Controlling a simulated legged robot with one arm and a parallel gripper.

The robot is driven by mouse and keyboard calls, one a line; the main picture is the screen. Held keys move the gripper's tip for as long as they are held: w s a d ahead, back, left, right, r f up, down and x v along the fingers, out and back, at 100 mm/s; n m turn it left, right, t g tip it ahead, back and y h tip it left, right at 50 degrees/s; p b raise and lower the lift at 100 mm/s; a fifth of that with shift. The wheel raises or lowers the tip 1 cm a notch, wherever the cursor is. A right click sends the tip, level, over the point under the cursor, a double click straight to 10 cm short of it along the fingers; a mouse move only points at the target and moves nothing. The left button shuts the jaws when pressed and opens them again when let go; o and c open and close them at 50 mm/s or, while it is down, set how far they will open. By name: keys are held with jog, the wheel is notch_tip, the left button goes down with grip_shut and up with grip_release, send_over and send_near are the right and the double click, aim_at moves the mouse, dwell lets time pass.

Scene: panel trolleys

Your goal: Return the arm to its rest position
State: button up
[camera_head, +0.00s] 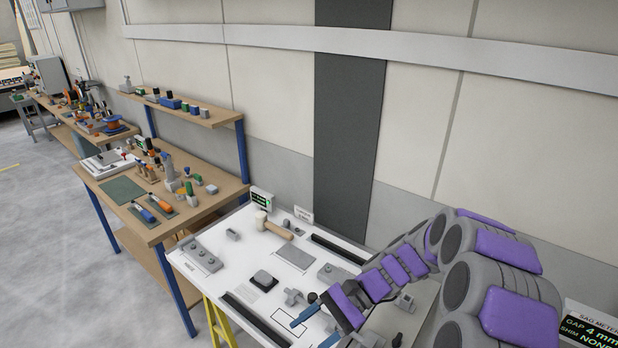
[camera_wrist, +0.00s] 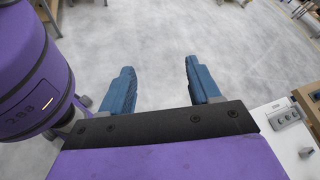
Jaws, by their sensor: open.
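My purple and grey arm (camera_head: 395,275) reaches in from the right over the white-topped table (camera_head: 222,282). My gripper (camera_head: 297,333) is at its end, above the table's front part, with blue fingers. In the wrist view my gripper (camera_wrist: 160,85) has its two blue fingers wide apart. Only the grey floor shows between them, and nothing is held. Part of the table lies hidden behind the arm.
The table carries a mallet (camera_head: 272,226), a grey block with knobs (camera_head: 201,257), a dark square piece (camera_head: 263,281) and black rails (camera_head: 256,320). A wooden workbench (camera_head: 215,176) with tools stands left. A sag meter display (camera_head: 592,330) is lower right. Open floor (camera_head: 60,230) lies left.

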jog(key=s+d+n+t+h+b, duration=0.2)
jog(key=s+d+h, duration=0.4)
jog(key=s, duration=0.6)
jog(key=s+d+n+t+h+b, duration=0.2)
jog(key=s+d+n+h+b, duration=0.3)
jog(key=s, duration=0.6)
jog(key=shift+s+d+f+t+h, duration=0.3)
jog(key=shift+s+d+f+h, duration=0.1)
jog(key=shift+d, duration=0.85)
